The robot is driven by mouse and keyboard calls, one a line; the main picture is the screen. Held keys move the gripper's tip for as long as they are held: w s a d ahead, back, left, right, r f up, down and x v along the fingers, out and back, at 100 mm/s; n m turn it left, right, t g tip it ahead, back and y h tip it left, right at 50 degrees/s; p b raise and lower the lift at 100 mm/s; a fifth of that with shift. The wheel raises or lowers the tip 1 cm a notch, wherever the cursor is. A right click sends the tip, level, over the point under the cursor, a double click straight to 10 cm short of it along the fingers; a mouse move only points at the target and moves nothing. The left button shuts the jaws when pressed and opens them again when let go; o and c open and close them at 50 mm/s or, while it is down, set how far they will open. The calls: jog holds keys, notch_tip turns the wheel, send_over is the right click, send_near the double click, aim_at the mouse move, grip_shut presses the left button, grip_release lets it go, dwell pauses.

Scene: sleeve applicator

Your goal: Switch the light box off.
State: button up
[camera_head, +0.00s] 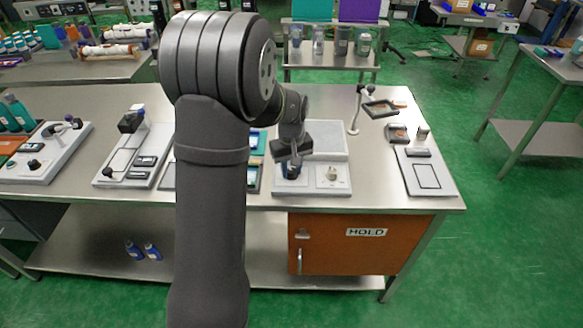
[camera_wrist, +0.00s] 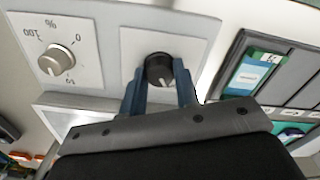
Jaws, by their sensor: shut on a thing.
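The light box (camera_head: 323,140) is a pale grey unit near the front of the bench, with a flat panel behind and a control strip (camera_head: 311,186) in front. My gripper (camera_head: 291,170) is over the left end of this strip. In the wrist view my gripper (camera_wrist: 159,86) has its two blue-grey fingers on either side of a round black knob (camera_wrist: 158,66) and is shut on it. A white mark on the knob points toward the gripper. Any labels beside the knob are hidden or unreadable. A beige dial (camera_wrist: 57,60) with a percent scale sits beside it, untouched.
A magnifier on a stand (camera_head: 354,120) rises behind the box's right side. A grey board with a framed rectangle (camera_head: 427,177) lies at the right. A green-edged tray (camera_wrist: 255,75) with cards lies close beside the box. Bare bench shows between the box and the right board.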

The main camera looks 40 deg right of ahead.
aim_at(291, 170)
jog(key=o, duration=1)
jog(key=shift+c, duration=0.2)
jog(key=shift+r, duration=0.1)
notch_tip(291, 170, up, 17)
jog(key=shift+r, duration=0.15)
notch_tip(291, 170, down, 18)
jog(key=shift+r, duration=0.25)
dwell(0.5)
